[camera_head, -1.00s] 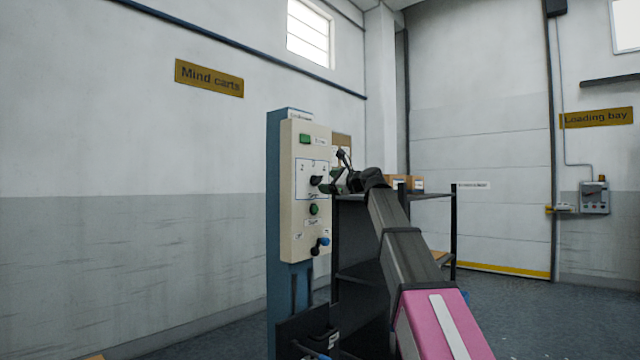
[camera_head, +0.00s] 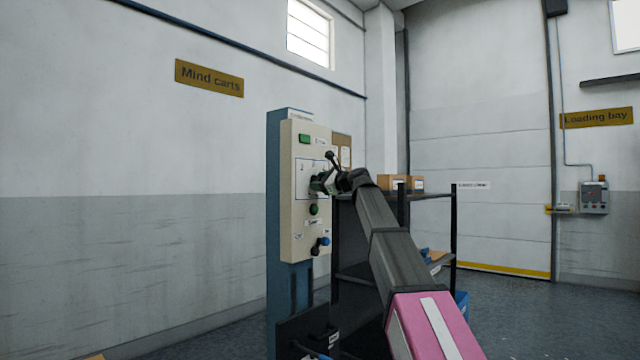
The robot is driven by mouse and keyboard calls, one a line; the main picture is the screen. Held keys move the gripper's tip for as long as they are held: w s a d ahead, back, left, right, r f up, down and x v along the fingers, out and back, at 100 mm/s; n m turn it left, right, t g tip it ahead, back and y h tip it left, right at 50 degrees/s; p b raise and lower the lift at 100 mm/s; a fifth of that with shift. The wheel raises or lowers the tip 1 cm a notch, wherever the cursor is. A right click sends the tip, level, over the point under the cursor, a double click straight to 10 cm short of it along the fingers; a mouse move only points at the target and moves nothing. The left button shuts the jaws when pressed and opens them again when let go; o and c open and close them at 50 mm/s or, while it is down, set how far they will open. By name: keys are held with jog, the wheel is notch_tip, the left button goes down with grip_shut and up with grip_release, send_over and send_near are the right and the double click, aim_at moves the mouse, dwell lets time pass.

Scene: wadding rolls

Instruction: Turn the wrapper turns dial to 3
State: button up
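The beige control panel (camera_head: 292,225) stands on a blue column left of centre. The wrapper turns dial (camera_head: 316,184) is a dark knob inside a blue-outlined box on its upper half, with small numbers above that I cannot read clearly. My gripper (camera_head: 323,181) is at the dial, its fingers over or around it from the right. The fingers hide most of the dial, so its pointer setting cannot be read. The fingers are too small and dark here to tell whether they are shut on the knob.
A green indicator (camera_head: 305,139) is above the dial. A round green button (camera_head: 313,209) and a blue-and-black lever switch (camera_head: 321,243) are below it. A dark shelf rack (camera_head: 430,194) with cardboard boxes (camera_head: 392,182) stands behind my arm. The floor at right is open.

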jog(key=shift+n, duration=0.3)
jog(key=n, duration=0.9)
jog(key=shift+r, duration=0.1)
dwell(0.4)
jog(key=o, duration=0.9)
jog(key=shift+o, duration=0.2)
jog(key=shift+d, duration=0.15)
jog(key=v, duration=1)
jog(key=shift+s+d, duration=0.2)
jog(key=shift+s, duration=0.1)
